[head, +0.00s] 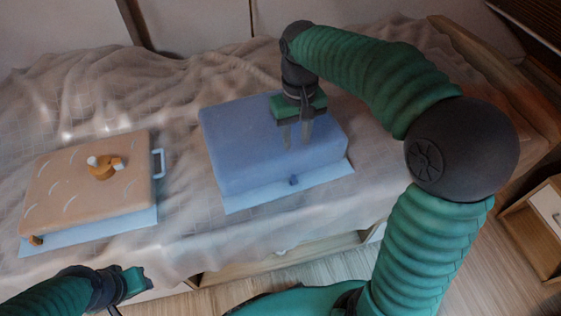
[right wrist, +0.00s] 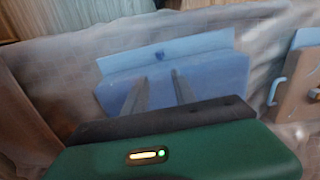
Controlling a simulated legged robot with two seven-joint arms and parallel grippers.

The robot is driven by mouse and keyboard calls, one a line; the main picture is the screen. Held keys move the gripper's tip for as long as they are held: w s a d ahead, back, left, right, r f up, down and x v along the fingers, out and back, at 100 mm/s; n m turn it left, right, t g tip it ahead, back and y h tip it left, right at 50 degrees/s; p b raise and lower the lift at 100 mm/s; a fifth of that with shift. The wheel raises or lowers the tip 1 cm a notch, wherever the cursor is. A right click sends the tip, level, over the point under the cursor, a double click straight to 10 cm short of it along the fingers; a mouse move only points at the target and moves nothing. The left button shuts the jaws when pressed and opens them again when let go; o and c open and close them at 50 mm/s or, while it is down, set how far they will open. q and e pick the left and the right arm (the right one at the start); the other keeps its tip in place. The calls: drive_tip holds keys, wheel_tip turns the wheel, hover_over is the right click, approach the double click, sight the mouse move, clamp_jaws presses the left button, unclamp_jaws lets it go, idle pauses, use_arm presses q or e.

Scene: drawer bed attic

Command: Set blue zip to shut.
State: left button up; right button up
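The blue case (head: 270,135) lies flat on a light blue sheet (head: 325,180) on the bed. A small dark blue zip pull (head: 293,181) shows on its near side, right of the middle; it also shows in the right wrist view (right wrist: 159,57). How far the zip is closed is too small to tell. My right gripper (head: 297,146) points down over the top of the blue case, behind the zip pull, with its two fingers apart and nothing between them. My left gripper (head: 142,281) is at the lower left, away from the case; its fingers do not show clearly.
The rumpled bed cover (head: 185,210) is bare between the cases. A wooden drawer unit (head: 540,215) stands at the right.

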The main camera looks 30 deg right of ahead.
drive_tip(key=b, duration=0.2)
hover_over(294, 176)
wheel_tip(294, 176, down, 5)
wheel_tip(294, 176, down, 10)
drive_tip(key=b, duration=0.5)
drive_tip(key=shift+d, duration=0.1)
drive_tip(key=shift+f, duration=0.4)
drive_tip(key=shift+a+b, duration=0.25)
drive_tip(key=shift+b, duration=0.05)
drive_tip(key=shift+c, duration=0.2)
drive_tip(key=shift+d, duration=0.1)
drive_tip(key=shift+c, duration=1.1)
clamp_jaws()
